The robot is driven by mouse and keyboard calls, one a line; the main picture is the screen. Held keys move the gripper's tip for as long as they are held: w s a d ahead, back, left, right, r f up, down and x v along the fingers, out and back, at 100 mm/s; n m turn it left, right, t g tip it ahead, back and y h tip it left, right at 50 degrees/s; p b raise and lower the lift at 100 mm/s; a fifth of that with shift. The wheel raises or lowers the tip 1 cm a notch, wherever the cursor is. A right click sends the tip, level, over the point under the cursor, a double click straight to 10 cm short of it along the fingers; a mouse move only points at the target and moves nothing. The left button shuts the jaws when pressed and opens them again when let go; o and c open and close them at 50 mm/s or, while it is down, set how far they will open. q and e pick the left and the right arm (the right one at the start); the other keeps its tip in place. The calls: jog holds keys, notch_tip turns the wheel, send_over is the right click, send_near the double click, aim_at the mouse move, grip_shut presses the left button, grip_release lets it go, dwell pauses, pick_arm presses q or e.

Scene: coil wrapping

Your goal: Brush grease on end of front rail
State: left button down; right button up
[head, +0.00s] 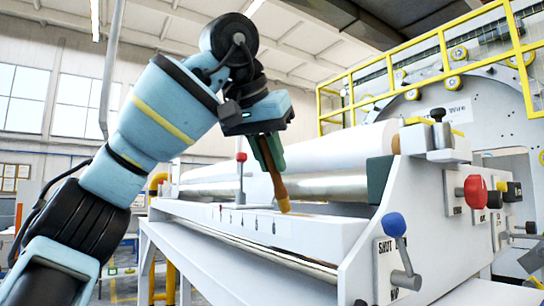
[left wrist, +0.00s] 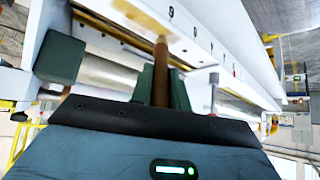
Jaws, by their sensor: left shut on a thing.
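My left gripper (head: 268,155) is shut on a brown brush (head: 279,187), which points down and slightly right in the head view. The brush's paler tip is at the top of the white front rail (head: 310,234), near its right part; whether it touches cannot be told. In the left wrist view the brush (left wrist: 161,75) stands between my dark green fingers, and the numbered rail (left wrist: 205,30) runs past its end. My right gripper is not in view.
A long white roll (head: 300,150) and a metal roller (head: 320,187) lie behind the rail. A red-knobbed lever (head: 240,157) stands left of the brush. A blue-knobbed lever (head: 394,226) and a red knob (head: 475,190) are on the right end panel. Yellow railing (head: 390,68) is behind.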

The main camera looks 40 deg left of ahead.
pick_arm(q)
jog(key=a, duration=0.3)
jog(key=shift+w, duration=0.4)
jog(key=shift+r, duration=2.95)
notch_tip(320, 180, up, 3)
jog(key=shift+f, duration=0.1)
jog(key=shift+a, duration=0.1)
jog(key=shift+s, duration=0.1)
